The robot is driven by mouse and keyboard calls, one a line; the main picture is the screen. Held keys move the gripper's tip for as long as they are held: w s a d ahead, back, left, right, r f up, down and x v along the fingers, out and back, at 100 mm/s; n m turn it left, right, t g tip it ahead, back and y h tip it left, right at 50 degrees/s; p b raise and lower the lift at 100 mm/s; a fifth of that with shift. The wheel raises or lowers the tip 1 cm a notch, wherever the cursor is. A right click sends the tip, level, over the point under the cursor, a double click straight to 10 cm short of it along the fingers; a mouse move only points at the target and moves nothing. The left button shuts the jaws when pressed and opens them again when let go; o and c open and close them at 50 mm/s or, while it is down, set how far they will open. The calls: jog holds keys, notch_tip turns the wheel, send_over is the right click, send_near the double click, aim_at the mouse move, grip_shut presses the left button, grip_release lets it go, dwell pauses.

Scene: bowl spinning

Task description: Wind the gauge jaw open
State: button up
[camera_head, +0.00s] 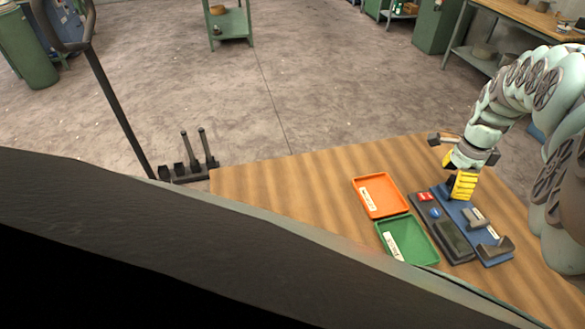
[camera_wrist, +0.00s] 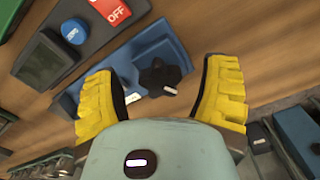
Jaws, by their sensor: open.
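The gauge is a blue base (camera_head: 465,212) on the table, with two grey jaw blocks (camera_head: 495,250) standing on it. A gap shows between the blocks. A black lobed knob (camera_wrist: 160,76) stands at one end of the blue body in the wrist view; in the head view my gripper hides it. My gripper (camera_head: 462,192) points down over that far end. In the wrist view its yellow fingers (camera_wrist: 160,88) are spread wide, one on each side of the knob, with visible space between each finger and the knob.
Beside the gauge lies a dark readout unit (camera_head: 455,240) with a screen, a blue ZERO button (camera_wrist: 74,31) and a red OFF button (camera_wrist: 110,10). An orange tray (camera_head: 393,207) and a green tray (camera_head: 420,249) stand left of it. The table's left part (camera_head: 290,190) is clear.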

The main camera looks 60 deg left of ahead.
jog(key=shift+o, duration=0.2)
jog(key=shift+a, duration=0.1)
jog(key=c, duration=1.2)
jog(key=shift+c, duration=0.2)
